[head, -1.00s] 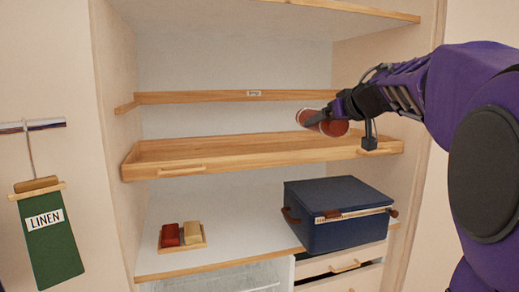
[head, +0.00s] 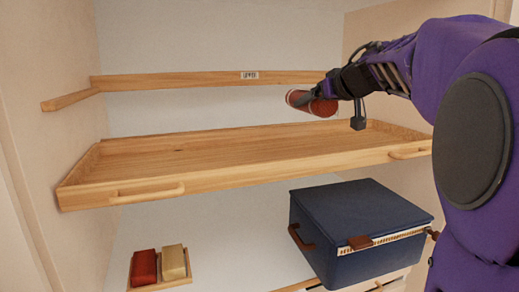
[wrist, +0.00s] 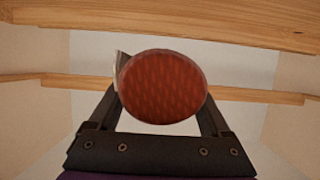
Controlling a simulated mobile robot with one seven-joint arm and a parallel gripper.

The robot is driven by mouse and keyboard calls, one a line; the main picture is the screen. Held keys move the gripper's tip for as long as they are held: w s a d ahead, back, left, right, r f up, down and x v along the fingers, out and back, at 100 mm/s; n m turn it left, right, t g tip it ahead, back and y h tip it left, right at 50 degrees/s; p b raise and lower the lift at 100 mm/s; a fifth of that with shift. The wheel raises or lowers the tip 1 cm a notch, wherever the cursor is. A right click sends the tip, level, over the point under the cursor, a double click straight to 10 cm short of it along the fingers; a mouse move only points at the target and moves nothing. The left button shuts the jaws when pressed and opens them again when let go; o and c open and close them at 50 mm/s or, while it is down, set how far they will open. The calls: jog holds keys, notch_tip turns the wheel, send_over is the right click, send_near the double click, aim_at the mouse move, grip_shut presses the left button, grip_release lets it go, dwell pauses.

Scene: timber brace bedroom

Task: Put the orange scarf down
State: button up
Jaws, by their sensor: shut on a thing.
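The orange scarf (head: 322,106) is a rolled, red-orange bundle with a rounded end, held in the air above the right part of the wooden pull-out tray (head: 150,190). My gripper (head: 318,94) is shut on it. In the wrist view the scarf's patterned round end (wrist: 163,87) sits between the two fingers and hides their tips. The tray is empty, with a low rim and two front handles. There is a gap between the scarf and the tray floor.
A narrow wooden shelf rail (head: 200,81) with a small label runs behind the tray. Closet walls close in both sides.

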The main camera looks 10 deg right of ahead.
aim_at(311, 153)
jog(key=shift+w, duration=0.2)
notch_tip(311, 153, down, 10)
jog(key=shift+r+b, duration=0.1)
jog(key=shift+b, duration=0.25)
jog(key=o, duration=1.3)
jog(key=shift+f, duration=0.25)
jog(key=shift+r, duration=0.15)
